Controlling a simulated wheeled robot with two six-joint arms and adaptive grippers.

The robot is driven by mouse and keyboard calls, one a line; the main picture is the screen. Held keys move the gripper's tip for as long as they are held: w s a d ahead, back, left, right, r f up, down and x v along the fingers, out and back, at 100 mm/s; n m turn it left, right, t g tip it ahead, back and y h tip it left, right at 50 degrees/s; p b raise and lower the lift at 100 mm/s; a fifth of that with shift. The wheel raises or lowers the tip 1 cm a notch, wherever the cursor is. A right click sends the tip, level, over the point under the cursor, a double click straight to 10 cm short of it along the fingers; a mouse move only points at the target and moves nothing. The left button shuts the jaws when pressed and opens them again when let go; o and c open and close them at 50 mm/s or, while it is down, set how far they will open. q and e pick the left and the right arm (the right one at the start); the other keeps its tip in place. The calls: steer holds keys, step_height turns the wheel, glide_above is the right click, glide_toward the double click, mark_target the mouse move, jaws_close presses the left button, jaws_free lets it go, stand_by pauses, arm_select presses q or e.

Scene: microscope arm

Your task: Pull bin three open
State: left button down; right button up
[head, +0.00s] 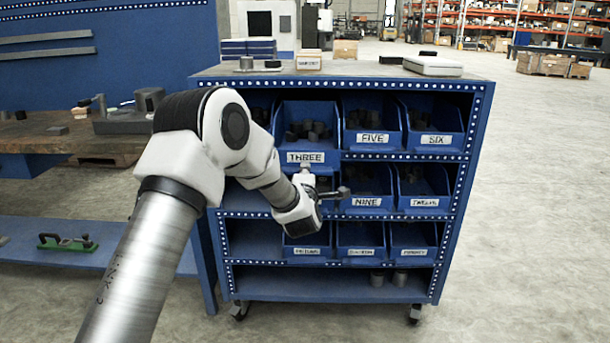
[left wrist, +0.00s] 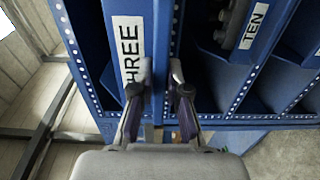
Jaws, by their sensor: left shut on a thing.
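Bin three (head: 305,157) is a blue open bin with a white THREE label, in the upper bin row of the blue rack. It holds dark parts and its front stands farther forward than bins five and six. In the left wrist view, bin three (left wrist: 128,50) appears turned on its side, its label partly cut off. My left gripper (head: 318,179) is at the lower front of bin three. In the wrist view its fingers (left wrist: 161,80) are on either side of a blue edge at the bin's front, shut on it. My right gripper is out of view.
Bins five (head: 372,137) and six (head: 435,139) stand to the right. Bin ten (left wrist: 253,28) shows in the wrist view. A workbench (head: 30,138) is at left. Open floor (head: 540,220) lies at right.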

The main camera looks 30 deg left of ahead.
arm_select(q)
steer(key=c, duration=1.2)
jaws_free()
steer(key=shift+o, duration=0.2)
steer(key=v, duration=1.2)
